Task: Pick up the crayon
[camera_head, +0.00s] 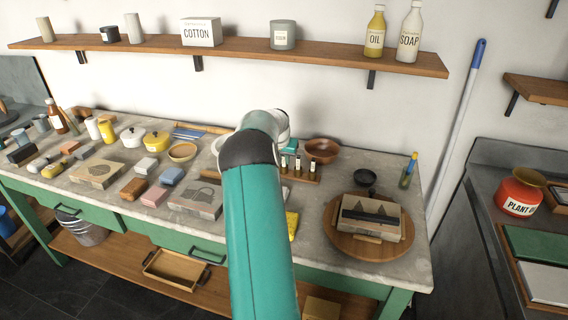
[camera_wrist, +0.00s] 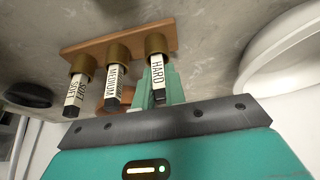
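Three crayons stand in brass holders on a small wooden rack (camera_wrist: 85,47). In the wrist view they are labelled HARD (camera_wrist: 157,75), MEDIUM (camera_wrist: 115,82) and SOFT (camera_wrist: 75,90), with dark ends. My gripper's teal fingers (camera_wrist: 160,88) are at the HARD crayon and show on both sides of it. The crayon overlaps them, so I cannot tell whether they touch or grip it. In the head view, the rack (camera_head: 301,176) stands on the bench right of my arm, and my gripper (camera_head: 290,146) is just behind it, partly hidden by my arm.
A brown bowl (camera_head: 322,150) is behind the rack. A small black dish (camera_head: 365,177) and a round wooden board (camera_head: 341,239) with a stone block (camera_head: 368,214) are to the right. Many blocks and jars crowd the bench's left. A shelf (camera_head: 240,47) runs above.

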